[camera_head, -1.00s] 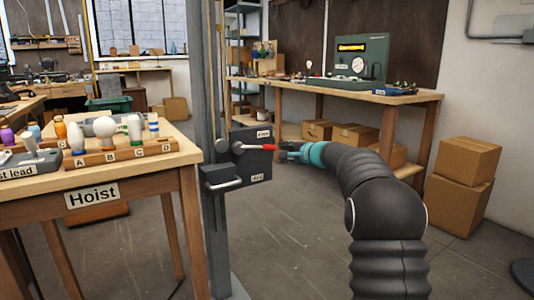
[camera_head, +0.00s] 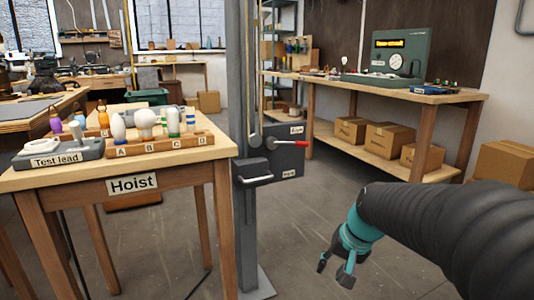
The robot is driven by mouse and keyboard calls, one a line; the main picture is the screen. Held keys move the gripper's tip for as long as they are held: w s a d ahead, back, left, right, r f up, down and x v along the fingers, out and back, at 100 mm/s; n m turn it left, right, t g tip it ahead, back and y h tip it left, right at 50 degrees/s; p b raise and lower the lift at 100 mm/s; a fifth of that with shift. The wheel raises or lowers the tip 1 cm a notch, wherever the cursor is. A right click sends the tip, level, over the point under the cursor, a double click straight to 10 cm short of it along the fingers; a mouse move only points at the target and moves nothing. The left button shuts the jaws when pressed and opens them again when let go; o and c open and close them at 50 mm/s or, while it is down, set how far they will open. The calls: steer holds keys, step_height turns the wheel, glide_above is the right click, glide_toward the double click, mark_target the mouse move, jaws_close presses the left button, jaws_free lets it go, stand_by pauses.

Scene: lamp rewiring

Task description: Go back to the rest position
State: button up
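My gripper (camera_head: 337,272) is at the end of my dark arm, at the lower right of the head view. It hangs over open floor, pointing down and toward the left. Its fingers are apart, and nothing shows between them. A dark control box (camera_head: 288,160) is fixed to the grey hoist post (camera_head: 243,130). A second handle (camera_head: 256,180) is lower on the post.
A wooden table (camera_head: 180,182) labelled Hoist stands at the left, with bulbs in a rack marked A to D (camera_head: 160,147) and a Test lead tray (camera_head: 55,158). A workbench (camera_head: 435,97) with a green tester (camera_head: 400,55) and boxes (camera_head: 388,138) stands behind. The floor between is clear.

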steer(key=s+r+n+t+h, duration=0.2)
steer(key=s+r+n, duration=0.1)
steer(key=s, duration=1.6)
steer(key=shift+d+r+h+p, duration=0.2)
steer(key=shift+d+h+p, duration=0.1)
steer(key=shift+d, duration=0.15)
